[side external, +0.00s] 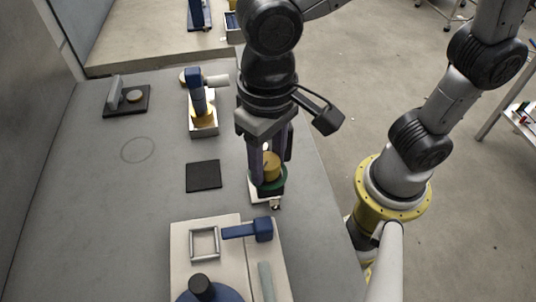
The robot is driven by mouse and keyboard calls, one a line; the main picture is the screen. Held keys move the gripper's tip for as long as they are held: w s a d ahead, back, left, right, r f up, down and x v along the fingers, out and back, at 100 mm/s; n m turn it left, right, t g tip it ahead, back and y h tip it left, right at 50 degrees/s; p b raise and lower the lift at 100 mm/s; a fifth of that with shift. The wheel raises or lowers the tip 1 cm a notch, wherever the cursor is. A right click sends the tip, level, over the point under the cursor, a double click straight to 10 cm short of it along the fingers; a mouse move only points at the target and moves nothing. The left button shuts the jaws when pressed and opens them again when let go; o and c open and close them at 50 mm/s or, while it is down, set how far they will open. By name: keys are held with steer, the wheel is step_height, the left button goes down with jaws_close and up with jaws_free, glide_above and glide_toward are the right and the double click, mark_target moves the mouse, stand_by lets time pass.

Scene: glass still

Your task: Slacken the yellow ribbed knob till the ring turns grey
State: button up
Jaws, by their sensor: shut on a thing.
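The yellow knob (271,168) stands upright on a small white base (262,200) near the table's right edge. A ring (278,188) below it looks dark green. My gripper (270,160) points down from above, with one finger on each side of the knob, shut on it. The fingers and the gripper body hide part of the knob, and its ribs are too small to make out.
A blue-handled device (198,97) with another yellow part stands behind to the left. A black square pad (203,176) lies left of the knob. A cream board (180,245) with a blue lever (246,230) is in front. The left table is mostly clear.

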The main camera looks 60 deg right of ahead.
mark_target(268, 160)
jaws_close()
steer(key=n, duration=0.4)
steer(key=shift+n, duration=0.4)
steer(key=o, duration=1)
jaws_free()
steer(key=shift+o, duration=0.2)
steer(key=shift+r, duration=2.5)
